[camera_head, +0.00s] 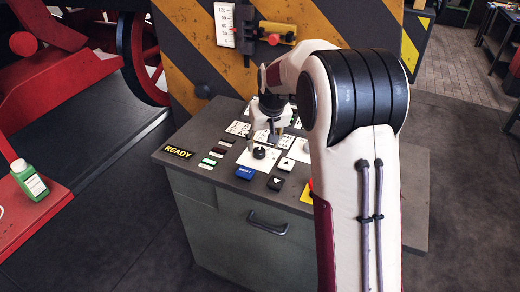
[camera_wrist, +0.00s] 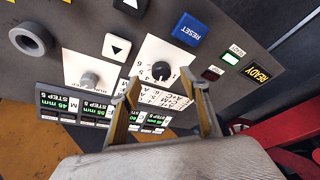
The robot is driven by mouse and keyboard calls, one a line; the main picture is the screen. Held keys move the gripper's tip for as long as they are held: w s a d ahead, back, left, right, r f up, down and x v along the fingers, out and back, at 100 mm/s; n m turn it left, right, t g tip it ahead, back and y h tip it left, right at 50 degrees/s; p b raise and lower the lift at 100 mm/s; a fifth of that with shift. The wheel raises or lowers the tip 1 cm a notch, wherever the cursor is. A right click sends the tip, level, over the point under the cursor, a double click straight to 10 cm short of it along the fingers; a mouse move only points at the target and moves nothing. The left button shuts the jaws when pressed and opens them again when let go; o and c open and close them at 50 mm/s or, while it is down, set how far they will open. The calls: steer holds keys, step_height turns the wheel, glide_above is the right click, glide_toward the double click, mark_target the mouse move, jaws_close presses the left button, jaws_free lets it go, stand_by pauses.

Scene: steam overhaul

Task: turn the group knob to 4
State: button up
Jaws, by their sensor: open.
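A round black knob (camera_head: 260,152) stands on a white plate on the console's sloped top. In the wrist view the black knob (camera_wrist: 160,70) has digits printed around it, upside down. Its pointer is too small to read for certain. I take it for the group knob, though its name is not legible. My gripper (camera_wrist: 162,80) is open and empty, with its two fingers apart on either side of the black knob's place in the picture. In the head view my gripper (camera_head: 272,134) hangs over the panel just behind the knob, apparently not touching it.
A grey knob (camera_wrist: 88,80) sits on a neighbouring white plate. Close by are a blue RESET button (camera_wrist: 190,28), arrow buttons (camera_wrist: 117,47), small displays (camera_wrist: 75,103) and a READY sign (camera_head: 178,152). A striped panel (camera_head: 190,60) rises behind the console. A green bottle (camera_head: 28,178) stands far left.

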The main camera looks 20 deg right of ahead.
mark_target(259, 151)
steer(key=shift+w+d+r+t, duration=0.1)
steer(key=shift+w+r+t, duration=0.2)
steer(key=shift+w+r, duration=0.25)
steer(key=shift+f, duration=0.2)
steer(key=shift+x, duration=3.8)
steer(key=c, duration=1.1)
